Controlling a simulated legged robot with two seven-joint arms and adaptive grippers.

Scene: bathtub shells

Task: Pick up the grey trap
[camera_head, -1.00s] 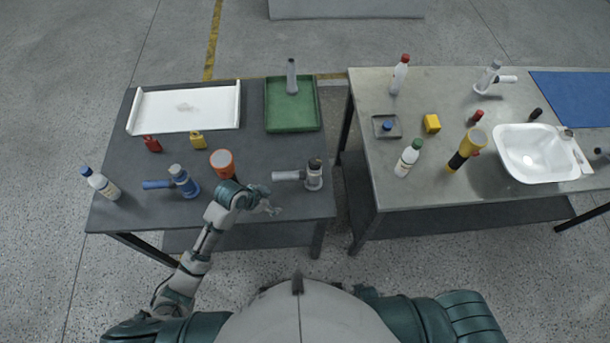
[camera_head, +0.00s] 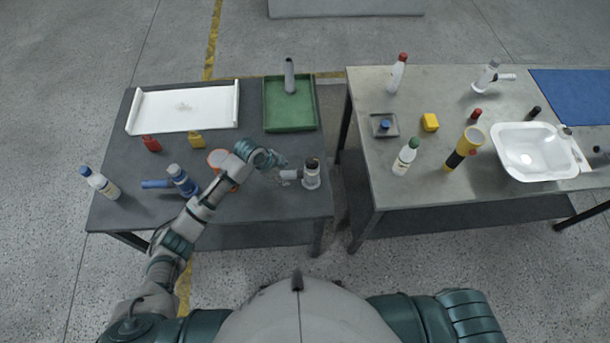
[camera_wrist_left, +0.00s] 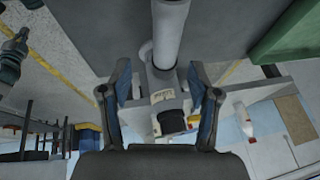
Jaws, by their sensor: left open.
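In the left wrist view, the trap's body (camera_wrist_left: 163,88) and dark cap show between the open fingers, with a gap on each side. The pipe runs up the picture. I cannot tell whether a finger touches it. My right gripper is out of view.
A green tray (camera_head: 291,117) holding a grey cylinder lies behind.

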